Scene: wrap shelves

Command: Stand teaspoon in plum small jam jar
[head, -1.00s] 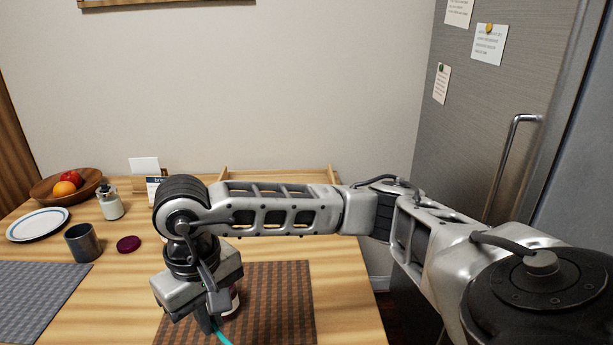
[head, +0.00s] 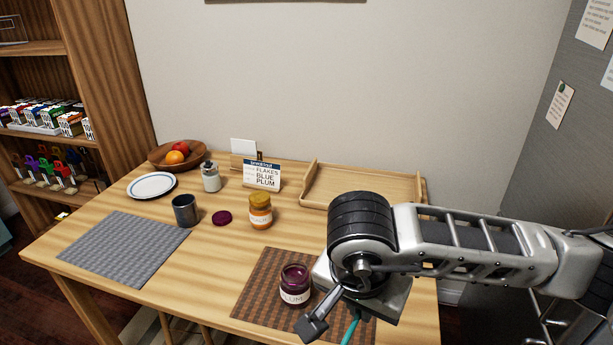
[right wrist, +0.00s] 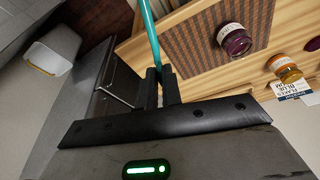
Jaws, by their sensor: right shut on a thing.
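The plum small jam jar (head: 294,292) stands upright and open on the brown checked placemat, dark purple inside, labelled PLUM. It also shows in the right wrist view (right wrist: 235,41). My right gripper (head: 354,312) is just right of the jar in the head view, and its fingers are partly hidden by the wrist. In the right wrist view my right gripper (right wrist: 160,78) is shut on a thin teal handle (right wrist: 149,35), which I take as the teaspoon's. A short teal piece (head: 350,330) shows below the gripper. The spoon's bowl is not visible. My left gripper is not in view.
A purple lid (head: 222,218), a yellow-lidded jar (head: 260,214) and a dark mug (head: 185,211) stand behind the brown placemat (head: 257,300). A wooden tray (head: 330,201), a menu card (head: 262,175) and a fruit bowl (head: 160,158) line the back. The grey placemat (head: 120,250) is clear.

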